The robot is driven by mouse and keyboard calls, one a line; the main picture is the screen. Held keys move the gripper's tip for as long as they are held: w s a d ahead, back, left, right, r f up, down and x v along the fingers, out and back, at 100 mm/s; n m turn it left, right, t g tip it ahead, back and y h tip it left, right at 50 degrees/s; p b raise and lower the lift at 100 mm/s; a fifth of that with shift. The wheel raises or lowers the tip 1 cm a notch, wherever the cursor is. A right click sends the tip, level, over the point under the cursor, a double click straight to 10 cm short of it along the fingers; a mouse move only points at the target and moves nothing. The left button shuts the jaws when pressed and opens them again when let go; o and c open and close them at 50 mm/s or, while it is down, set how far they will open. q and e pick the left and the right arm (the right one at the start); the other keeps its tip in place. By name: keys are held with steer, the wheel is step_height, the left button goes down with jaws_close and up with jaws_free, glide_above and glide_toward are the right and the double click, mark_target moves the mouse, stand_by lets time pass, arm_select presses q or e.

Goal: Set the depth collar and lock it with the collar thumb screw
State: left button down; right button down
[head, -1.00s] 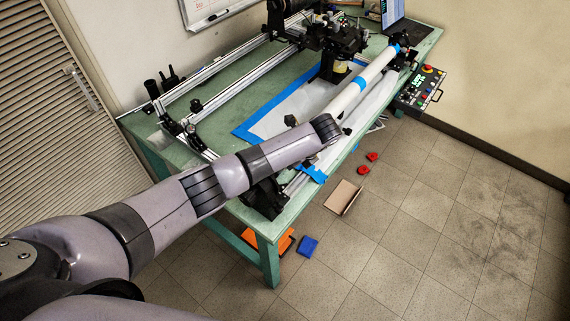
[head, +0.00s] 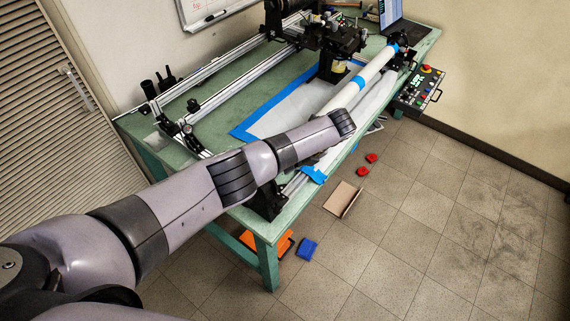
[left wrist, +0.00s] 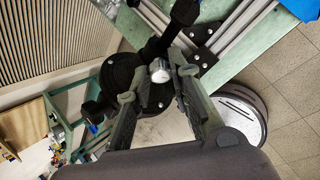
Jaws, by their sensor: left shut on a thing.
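In the left wrist view my left gripper (left wrist: 158,86) is shut on a small black part with a bright silver end (left wrist: 159,70). I cannot tell for sure whether this is the collar thumb screw. Behind it are a round black flange (left wrist: 120,74) and a black stem with a knob at its top (left wrist: 185,12). The depth collar cannot be told apart from these dark parts. In the head view my left arm reaches over the table's front rail, and its forearm and wrist hide the gripper. My right gripper is in neither view.
The green table (head: 222,112) carries aluminium rails (head: 225,68), a long white tube (head: 372,75) with blue tape, and a black carriage (head: 335,45). A laptop (head: 402,18) stands at the back right. A control box (head: 420,88) is at the right edge. Red pieces (head: 367,164) lie on the floor.

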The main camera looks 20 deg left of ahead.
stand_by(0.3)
arm_select(q)
steer(key=c, duration=1.4)
jaws_free()
steer(key=shift+c, duration=0.2)
steer(key=v, duration=1.2)
steer(key=shift+d+f, duration=0.1)
steer(key=shift+f, duration=0.05)
